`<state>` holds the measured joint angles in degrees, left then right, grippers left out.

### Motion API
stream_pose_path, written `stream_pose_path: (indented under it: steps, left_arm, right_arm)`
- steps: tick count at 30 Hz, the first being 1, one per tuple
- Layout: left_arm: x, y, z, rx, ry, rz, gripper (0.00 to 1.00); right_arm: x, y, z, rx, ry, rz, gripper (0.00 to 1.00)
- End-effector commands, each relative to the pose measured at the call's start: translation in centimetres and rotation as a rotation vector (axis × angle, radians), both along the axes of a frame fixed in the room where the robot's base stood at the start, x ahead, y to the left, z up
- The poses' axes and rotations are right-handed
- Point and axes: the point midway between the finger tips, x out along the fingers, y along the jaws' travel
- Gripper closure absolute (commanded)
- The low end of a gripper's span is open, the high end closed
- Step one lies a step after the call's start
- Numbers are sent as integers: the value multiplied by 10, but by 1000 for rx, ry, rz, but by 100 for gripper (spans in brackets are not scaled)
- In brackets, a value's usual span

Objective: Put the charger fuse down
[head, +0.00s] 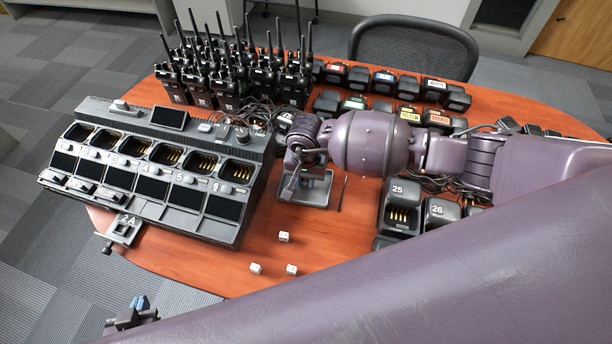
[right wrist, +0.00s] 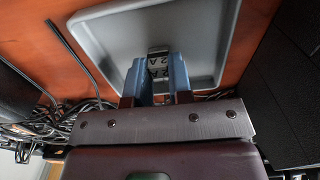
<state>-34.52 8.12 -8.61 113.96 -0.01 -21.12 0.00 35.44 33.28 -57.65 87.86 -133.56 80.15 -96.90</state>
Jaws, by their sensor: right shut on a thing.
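I cannot tell whether the fuse touches the tray floor. In the head view my right gripper (head: 296,186) points down at the left part of the tray (head: 318,204), and the fuse is not clear there. My left gripper (head: 132,316) is low at the left, off the table edge; its opening is unclear.
The multi-bay charger (head: 160,165) stands left of the tray. A grey bracket marked 2A (head: 122,229) is at the table's edge. Three small white blocks (head: 284,237) lie in front of the tray. Single chargers (head: 401,205) stand right; radios (head: 235,80) stand behind.

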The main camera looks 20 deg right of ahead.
Motion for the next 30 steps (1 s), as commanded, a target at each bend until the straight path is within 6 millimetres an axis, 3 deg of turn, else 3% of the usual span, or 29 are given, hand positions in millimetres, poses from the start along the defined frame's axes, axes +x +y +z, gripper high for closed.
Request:
stream_pose_path:
  steps: [9,10,15,25,30]
  left_arm:
    - [0,0,-4,0,2,0,100]
    - [0,0,-4,0,2,-1,100]
    - [1,0,-2,0,0,-1,100]
    - [2,0,1,1,-4,-1,100]
    - [3,0,5,1,-8,-1,100]
  right_arm:
    - [1,0,-3,0,-1,1,100]
    - [1,0,-3,0,-1,1,79]
    - [1,0,-2,0,-1,0,55]
    - [0,0,1,0,-1,0,55]
    - [2,-1,19,1,-5,2,55]
